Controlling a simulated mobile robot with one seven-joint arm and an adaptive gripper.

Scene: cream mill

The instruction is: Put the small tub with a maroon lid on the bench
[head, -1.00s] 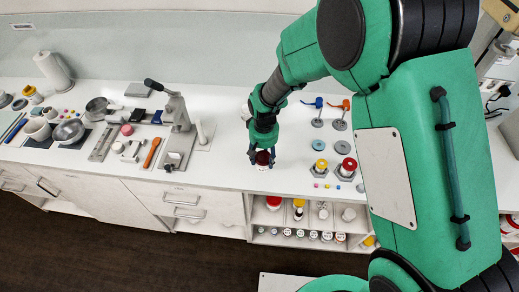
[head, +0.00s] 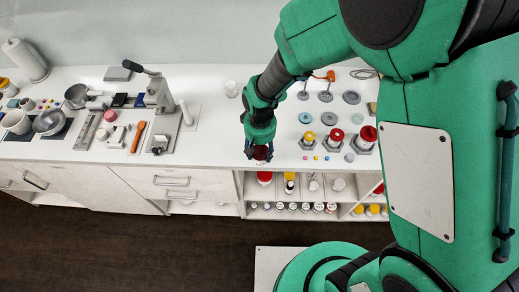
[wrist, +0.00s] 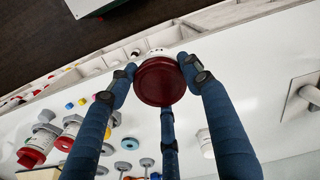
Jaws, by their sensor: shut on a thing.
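The small tub with a maroon lid (wrist: 160,82) is between the fingers of my gripper (wrist: 164,72) in the wrist view. Its lid faces the camera, and a bit of its white body shows behind. In the head view the tub (head: 260,154) hangs low under my gripper (head: 258,149), near the front edge of the white bench (head: 218,150). My gripper is shut on it. I cannot tell whether the tub's base touches the bench; the base is hidden.
Jars with yellow and red lids (head: 333,139) stand on holders to the right. A lever press (head: 165,120) stands to the left. A white cup (head: 231,89) is behind. Open shelves with tubs (head: 300,190) lie below the edge. Bare bench lies between press and gripper.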

